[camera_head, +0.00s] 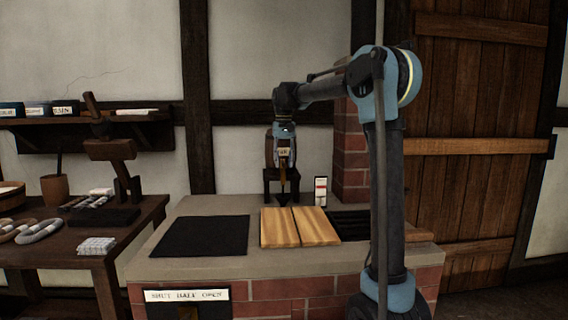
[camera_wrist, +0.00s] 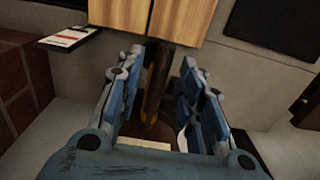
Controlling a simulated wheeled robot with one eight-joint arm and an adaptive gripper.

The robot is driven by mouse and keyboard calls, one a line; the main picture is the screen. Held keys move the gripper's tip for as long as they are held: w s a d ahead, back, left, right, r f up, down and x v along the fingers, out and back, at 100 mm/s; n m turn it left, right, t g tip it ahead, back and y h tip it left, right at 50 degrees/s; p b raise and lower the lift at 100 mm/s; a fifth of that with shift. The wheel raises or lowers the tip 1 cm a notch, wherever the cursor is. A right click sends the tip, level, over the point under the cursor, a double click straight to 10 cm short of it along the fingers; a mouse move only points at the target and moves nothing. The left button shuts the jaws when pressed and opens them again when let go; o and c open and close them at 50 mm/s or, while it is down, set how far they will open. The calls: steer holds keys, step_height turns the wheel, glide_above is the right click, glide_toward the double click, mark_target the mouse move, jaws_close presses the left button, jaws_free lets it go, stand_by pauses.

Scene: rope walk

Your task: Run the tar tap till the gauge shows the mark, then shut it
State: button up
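A dark cask (camera_head: 269,152) on a black stand sits at the back of the brick hearth, partly hidden by my gripper. My gripper (camera_head: 284,168) points down in front of it. In the wrist view my gripper (camera_wrist: 162,60) is open, its blue fingers on either side of a narrow brown upright part (camera_wrist: 158,85), likely the tap, with gaps showing. I cannot tell the tap's setting or whether tar runs. The gauge (camera_head: 320,190) is a small white upright card with red and dark marks; it also shows in the wrist view (camera_wrist: 72,38). Its level is too small to read.
Two pale wooden boards (camera_head: 299,227) lie on the hearth between a black mat (camera_head: 204,237) and a dark grate (camera_head: 350,224). A sign (camera_head: 187,295) reads "SHUT HALF OPEN". A brick pillar (camera_head: 353,165) stands at the back right. A cluttered table (camera_head: 75,255) is at left.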

step_height(320, 180, up, 12)
stand_by(0.6)
steer(key=shift+f, duration=0.1)
stand_by(6.8)
